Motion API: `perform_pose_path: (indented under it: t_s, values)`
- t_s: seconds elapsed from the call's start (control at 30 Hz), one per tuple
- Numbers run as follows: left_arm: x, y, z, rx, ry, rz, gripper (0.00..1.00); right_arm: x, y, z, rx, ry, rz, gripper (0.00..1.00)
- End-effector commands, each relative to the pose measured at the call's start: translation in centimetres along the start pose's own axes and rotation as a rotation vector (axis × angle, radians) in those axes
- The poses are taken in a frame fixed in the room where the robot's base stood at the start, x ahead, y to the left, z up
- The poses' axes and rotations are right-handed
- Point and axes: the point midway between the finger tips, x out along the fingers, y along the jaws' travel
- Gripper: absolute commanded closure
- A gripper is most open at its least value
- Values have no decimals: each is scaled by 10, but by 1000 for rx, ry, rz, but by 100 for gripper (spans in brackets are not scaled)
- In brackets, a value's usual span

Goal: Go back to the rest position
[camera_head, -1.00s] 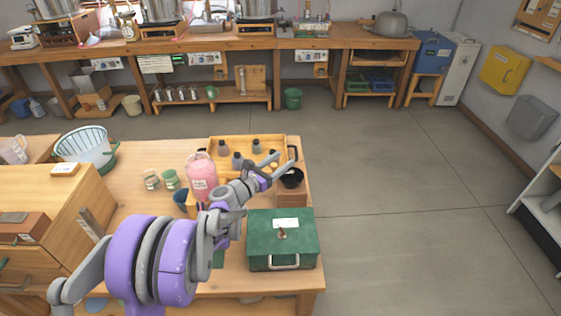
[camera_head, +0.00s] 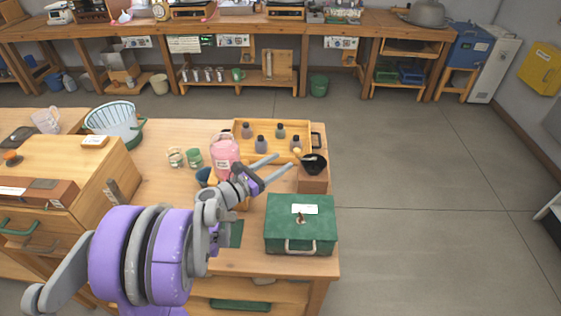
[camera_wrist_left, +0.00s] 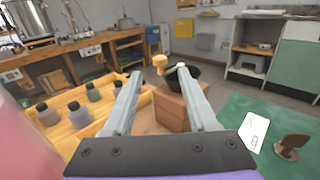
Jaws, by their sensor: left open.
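My left gripper (camera_head: 278,165) is open and empty above the table, with its two fingers apart. It also shows in the left wrist view (camera_wrist_left: 158,92), its fingers reaching forward with a wooden block (camera_wrist_left: 172,108) in view between and beyond them. A black bowl (camera_head: 314,164) sits on that block to the right of the fingertips, partly hidden by a finger in the left wrist view. A pink jar (camera_head: 224,150) stands behind the gripper's wrist. My right gripper is not in view.
A green box (camera_head: 300,232) with a metal handle stands at the table's front right. A wooden tray (camera_head: 293,126) holds several small bottles. The floor (camera_head: 420,170) to the right is clear.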

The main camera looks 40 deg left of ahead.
Motion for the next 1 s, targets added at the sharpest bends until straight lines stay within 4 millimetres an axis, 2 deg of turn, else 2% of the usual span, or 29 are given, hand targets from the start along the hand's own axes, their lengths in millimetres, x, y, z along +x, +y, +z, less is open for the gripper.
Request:
perform_pose_path:
  t_s: [0.33, 0.47, 0.57, 0.67, 0.7, 0.8, 0.9, 1.0]
  values:
    - [1, -1, 0, 3, 2, -2, 42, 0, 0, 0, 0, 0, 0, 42]
    - [4, -20, 3, 84, 45, -39, 42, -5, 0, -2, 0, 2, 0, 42]
    - [7, -62, 7, 278, 134, -129, 42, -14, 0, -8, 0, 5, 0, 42]
    - [-1, -122, 8, 598, 251, -292, 42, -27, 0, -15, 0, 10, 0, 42]
    - [-8, -145, 7, 743, 292, -369, 42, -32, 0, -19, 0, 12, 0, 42]
    - [-35, -192, 4, 1104, 366, -575, 42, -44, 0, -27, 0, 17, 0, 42]
    - [-71, -224, 1, 1468, 402, -799, 42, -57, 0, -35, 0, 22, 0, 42]
    - [-108, -242, 1, 1822, 401, -1030, 42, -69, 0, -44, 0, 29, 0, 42]
